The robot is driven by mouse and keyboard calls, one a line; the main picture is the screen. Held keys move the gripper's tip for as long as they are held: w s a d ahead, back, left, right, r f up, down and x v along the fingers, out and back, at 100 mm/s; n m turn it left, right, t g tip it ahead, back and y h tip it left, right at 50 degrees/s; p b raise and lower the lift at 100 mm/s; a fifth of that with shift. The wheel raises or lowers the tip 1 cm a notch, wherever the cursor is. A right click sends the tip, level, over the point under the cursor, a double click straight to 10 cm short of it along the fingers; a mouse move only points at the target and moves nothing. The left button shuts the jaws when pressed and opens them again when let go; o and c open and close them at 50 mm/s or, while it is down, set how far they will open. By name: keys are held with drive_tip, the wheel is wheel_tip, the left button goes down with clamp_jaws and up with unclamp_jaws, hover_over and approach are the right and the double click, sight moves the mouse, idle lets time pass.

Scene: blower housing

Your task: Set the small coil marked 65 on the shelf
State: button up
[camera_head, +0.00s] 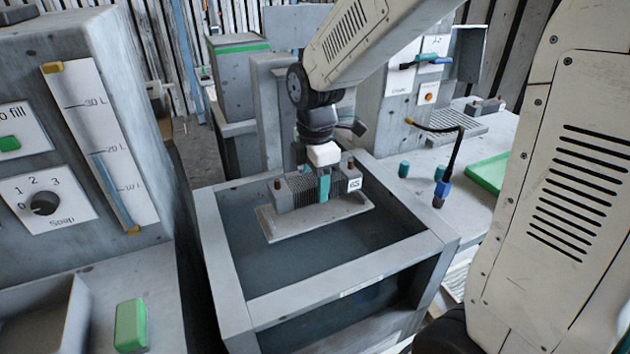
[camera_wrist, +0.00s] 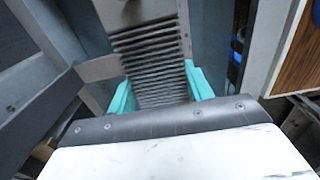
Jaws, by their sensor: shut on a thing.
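In the wrist view the coil's fins (camera_wrist: 150,60) run between the two teal fingers (camera_wrist: 161,92). A pale flat plate (camera_head: 310,224), which may be the shelf, lies just under the coil inside the open tank. I cannot tell whether the coil touches it.
The tank's grey rim (camera_head: 340,273) surrounds the plate, with dark liquid or floor below. On the right bench stand a green tray (camera_head: 488,173), a teal cylinder (camera_head: 404,169) and a blue-ended hose (camera_head: 441,192). A panel with a dial (camera_head: 44,203) stands left.

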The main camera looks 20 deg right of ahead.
drive_tip(key=shift+f, duration=0.15)
idle(0.4)
drive_tip(key=shift+f, duration=0.65)
drive_tip(key=shift+f, duration=0.15)
drive_tip(key=shift+f, duration=0.45)
drive_tip(key=shift+f, duration=0.45)
idle(0.9)
drive_tip(key=o, duration=1.4)
